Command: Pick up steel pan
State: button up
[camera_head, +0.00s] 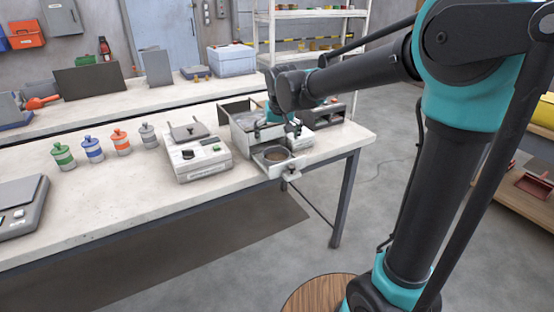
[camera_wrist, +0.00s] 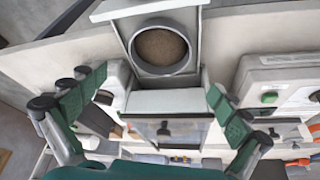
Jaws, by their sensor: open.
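A round grey pan (camera_wrist: 133,52) with a brown inside, likely the steel pan, sits in the pulled-out drawer of a pale bagger unit. It is at the top middle of the wrist view and also shows in the head view (camera_head: 275,156). I cannot tell whether the brown is pellets or the pan's floor. My gripper (camera_wrist: 156,98) is open, its two green-padded fingers wide apart with nothing between them. In the wrist view the pan lies above the line between the fingertips. In the head view my gripper is over the bagger unit, behind the pan; the wrist partly hides the unit.
The drawer (camera_head: 279,171) sticks out past the table's front edge with a knob (camera_head: 291,174) on its front. A pale box with knobs (camera_head: 196,158) stands left of the unit. Several coloured jars (camera_head: 92,149) and a scale (camera_head: 20,209) are farther left on the table (camera_head: 110,208).

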aim_at(276, 158)
jog(key=x, duration=0.9)
jog(key=shift+d, duration=0.1)
jog(key=shift+c, duration=0.5)
jog(key=c, duration=0.9)
